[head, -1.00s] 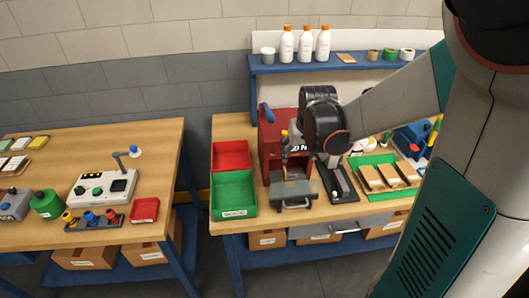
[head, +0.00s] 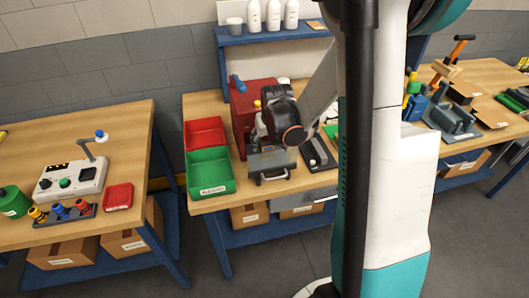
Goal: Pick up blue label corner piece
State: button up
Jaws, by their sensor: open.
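I cannot make out a blue label corner piece in the head view. The black wrist of my arm (head: 284,117) hangs over the middle bench, in front of a red machine (head: 243,118). My gripper (head: 262,132) is mostly hidden by the wrist and the machine; it is open, and I see nothing held in it. A grey block with a handle (head: 271,165) stands at the bench front, just below the wrist. What lies directly under the gripper is hidden.
A red bin (head: 205,131) and a green bin (head: 210,172) stand left of the machine. A dark fixture (head: 318,152) is to the right. My arm column blocks the bench's right part. A blue shelf (head: 270,36) with white bottles is behind. A gap separates the left bench (head: 110,205).

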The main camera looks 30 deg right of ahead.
jog(key=shift+w+d+f, duration=0.1)
jog(key=shift+w+f, duration=0.15)
jog(key=shift+f, duration=0.35)
jog(key=c, duration=0.8)
jog(key=shift+c, duration=0.2)
jog(key=shift+r, duration=0.1)
